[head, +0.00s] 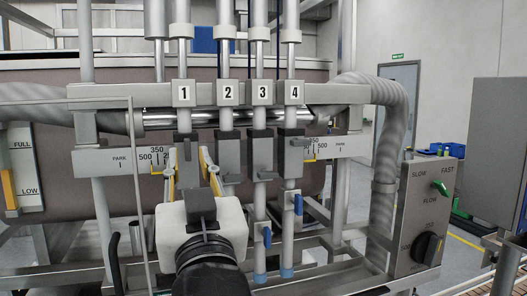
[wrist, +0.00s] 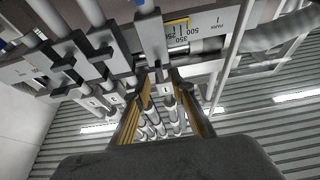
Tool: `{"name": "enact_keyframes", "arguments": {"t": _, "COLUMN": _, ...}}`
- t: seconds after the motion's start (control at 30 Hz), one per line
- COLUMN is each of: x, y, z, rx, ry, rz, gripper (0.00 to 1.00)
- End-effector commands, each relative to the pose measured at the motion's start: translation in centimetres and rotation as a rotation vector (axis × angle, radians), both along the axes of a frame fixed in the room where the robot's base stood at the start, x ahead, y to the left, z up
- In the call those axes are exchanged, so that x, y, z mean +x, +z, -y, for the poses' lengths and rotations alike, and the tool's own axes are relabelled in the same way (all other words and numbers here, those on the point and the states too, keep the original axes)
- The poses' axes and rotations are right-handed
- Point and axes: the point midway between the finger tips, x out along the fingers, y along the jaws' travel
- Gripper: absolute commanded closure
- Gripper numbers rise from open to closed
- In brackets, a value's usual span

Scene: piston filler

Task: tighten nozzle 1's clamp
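Nozzle 1 carries a white "1" tag (head: 184,93) on the upper rail. Its clamp (head: 187,146) is a grey block with a dark part, below that tag on the scale bar. My gripper (head: 190,165) is in front of this clamp and hides its lower part. Its two yellow-lined fingers are spread, one on each side of the clamp. In the wrist view my gripper (wrist: 160,85) is open, with its fingertips close to the grey clamp block (wrist: 152,38). I cannot tell whether the fingers touch it.
Nozzles 2, 3 and 4 stand close on the right, with clamp blocks such as nozzle 2's (head: 229,157). Blue handles (head: 267,236) hang on nozzles 3 and 4. A control box (head: 418,215) stands at right. A thin upright rod (head: 139,190) is left of my gripper.

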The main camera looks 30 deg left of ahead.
Motion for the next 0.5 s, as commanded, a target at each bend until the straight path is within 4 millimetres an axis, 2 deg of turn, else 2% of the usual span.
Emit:
{"name": "enact_keyframes", "arguments": {"t": 0.2, "x": 1.2, "y": 0.6, "z": -1.3, "rx": -0.001, "ry": 0.0, "rz": -0.001, "gripper": 0.76}}
{"name": "enact_keyframes", "arguments": {"t": 0.5, "x": 2.0, "y": 1.1, "z": -2.0, "rx": -0.001, "ry": 0.0, "rz": -0.001, "gripper": 0.76}}
